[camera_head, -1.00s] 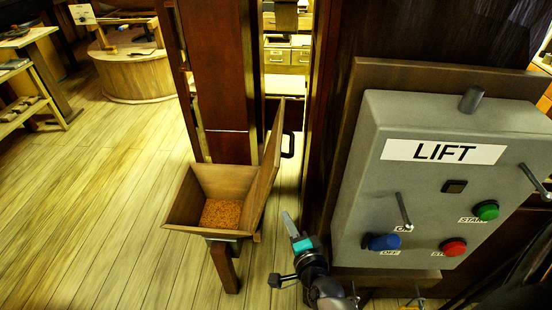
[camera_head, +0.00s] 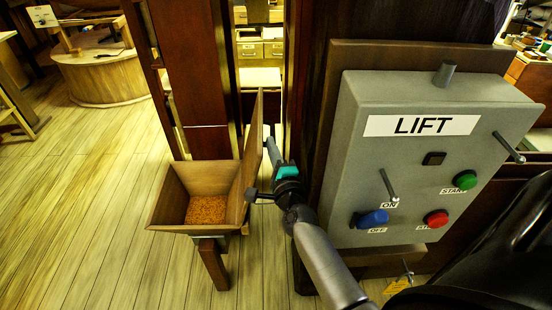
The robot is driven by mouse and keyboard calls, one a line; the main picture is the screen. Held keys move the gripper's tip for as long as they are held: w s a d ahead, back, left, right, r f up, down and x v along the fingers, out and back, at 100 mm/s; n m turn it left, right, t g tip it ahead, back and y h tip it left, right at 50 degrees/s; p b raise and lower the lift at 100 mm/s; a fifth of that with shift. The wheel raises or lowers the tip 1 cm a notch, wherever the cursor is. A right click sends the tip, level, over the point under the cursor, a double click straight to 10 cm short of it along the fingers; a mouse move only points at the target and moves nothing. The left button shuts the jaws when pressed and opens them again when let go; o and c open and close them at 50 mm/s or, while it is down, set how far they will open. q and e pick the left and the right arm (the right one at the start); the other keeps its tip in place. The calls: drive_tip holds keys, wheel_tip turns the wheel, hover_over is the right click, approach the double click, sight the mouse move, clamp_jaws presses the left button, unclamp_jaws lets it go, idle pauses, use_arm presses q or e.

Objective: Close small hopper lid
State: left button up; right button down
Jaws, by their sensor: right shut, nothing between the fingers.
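The small wooden hopper (camera_head: 168,202) stands at left centre with orange-brown grain (camera_head: 206,210) in it. Its lid (camera_head: 253,150) is open and stands almost upright along the hopper's right side. My right gripper (camera_head: 272,150) is shut and empty, just to the right of the lid, on its outer side. Its fingers point up and away from me, and I cannot tell whether they touch the lid. My left gripper is not in view.
A grey LIFT control box (camera_head: 420,155) with a lever, switch and buttons stands close on the right. A dark wooden post (camera_head: 190,80) rises behind the hopper. Open plank floor (camera_head: 80,200) lies to the left.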

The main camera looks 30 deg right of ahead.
drive_tip(key=shift+x, duration=1.05)
drive_tip(key=shift+a+r, duration=0.1)
drive_tip(key=shift+a, duration=0.05)
